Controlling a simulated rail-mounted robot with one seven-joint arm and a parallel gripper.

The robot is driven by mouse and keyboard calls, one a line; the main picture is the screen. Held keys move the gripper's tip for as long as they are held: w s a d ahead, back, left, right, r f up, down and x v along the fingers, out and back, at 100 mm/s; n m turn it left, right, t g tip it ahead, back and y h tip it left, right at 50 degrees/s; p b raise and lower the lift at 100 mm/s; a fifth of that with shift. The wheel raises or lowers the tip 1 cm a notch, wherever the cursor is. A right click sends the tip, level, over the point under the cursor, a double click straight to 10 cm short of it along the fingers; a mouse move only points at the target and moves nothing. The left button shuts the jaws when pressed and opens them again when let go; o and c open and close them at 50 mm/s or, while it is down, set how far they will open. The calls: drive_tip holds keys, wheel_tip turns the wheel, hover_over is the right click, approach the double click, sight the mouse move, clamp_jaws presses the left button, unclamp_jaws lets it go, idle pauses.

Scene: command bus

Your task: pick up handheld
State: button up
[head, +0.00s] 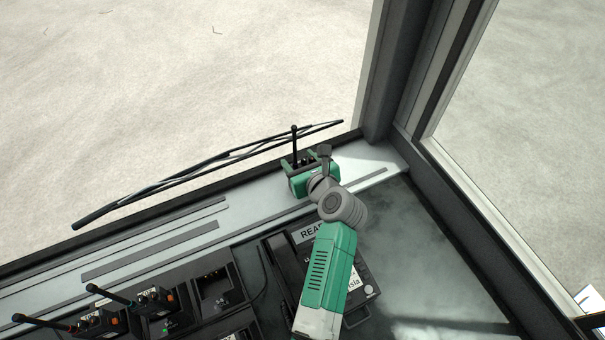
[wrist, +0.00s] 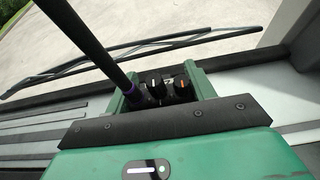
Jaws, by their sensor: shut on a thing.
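The handheld (wrist: 157,92) is a dark radio with a long black antenna and knobs on its top, one of them marked orange. My green gripper (head: 300,166) is shut on it. In the head view the antenna (head: 294,143) rises upright from between the fingers, in front of the windshield, above the pale ledge. The gripper hides most of the radio's body there. In the wrist view a green finger (wrist: 205,86) shows on each side of the radio. The lower part of the radio is hidden.
More handhelds (head: 157,303) stand in black chargers at the lower left, beside an empty charger slot (head: 218,288). A black case (head: 288,262) lies under my arm. The wiper (head: 200,172) lies outside the glass. A dark window pillar (head: 398,75) rises to the right.

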wheel_tip(320, 180, up, 10)
drive_tip(key=shift+p, duration=0.35)
idle(1.0)
